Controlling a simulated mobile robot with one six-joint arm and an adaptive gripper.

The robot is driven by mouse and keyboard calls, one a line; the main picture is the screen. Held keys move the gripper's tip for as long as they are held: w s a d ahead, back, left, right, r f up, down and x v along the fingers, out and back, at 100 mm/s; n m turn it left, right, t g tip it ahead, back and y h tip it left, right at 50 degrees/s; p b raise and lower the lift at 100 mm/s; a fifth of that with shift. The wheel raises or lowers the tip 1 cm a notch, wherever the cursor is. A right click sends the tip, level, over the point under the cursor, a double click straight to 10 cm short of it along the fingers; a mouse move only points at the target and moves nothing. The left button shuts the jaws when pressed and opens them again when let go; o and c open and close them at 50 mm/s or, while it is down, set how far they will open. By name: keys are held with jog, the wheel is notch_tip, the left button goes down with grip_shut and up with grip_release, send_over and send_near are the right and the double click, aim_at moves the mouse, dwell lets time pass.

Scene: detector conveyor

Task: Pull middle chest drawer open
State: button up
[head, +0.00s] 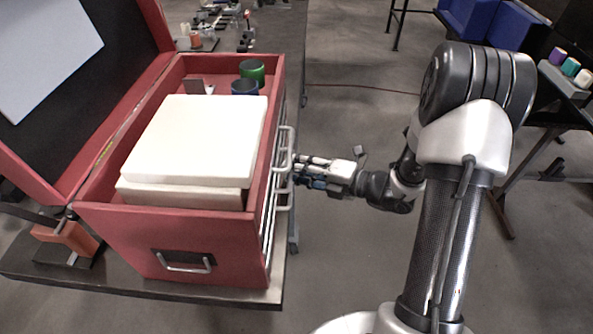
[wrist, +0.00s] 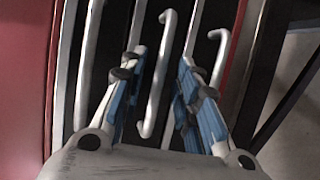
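The red tool chest (head: 175,235) stands on a bench at the left, its lid open. Its drawer side faces right, with pale bar handles (head: 284,168) stacked along it. My gripper (head: 297,172) is level with these handles, its fingers pointing at the drawer side. In the wrist view my gripper (wrist: 161,58) is open, with blue-padded fingers apart. One pale handle (wrist: 153,85) runs between the two fingers, with visible gaps on both sides. Another handle (wrist: 218,62) lies to the right of the fingers. The drawer fronts are mostly hidden by the steep angle in the head view.
A white block (head: 195,140) and green and blue round items (head: 252,70) sit in the chest's open top. The bench edge (head: 200,294) runs below the chest. Clear floor (head: 350,130) lies right of the drawers. A table with coloured cylinders (head: 570,67) stands far right.

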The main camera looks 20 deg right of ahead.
jog(key=shift+w+a, duration=0.1)
jog(key=shift+a, duration=0.05)
jog(key=shift+c, duration=0.2)
grip_shut()
dwell(0.6)
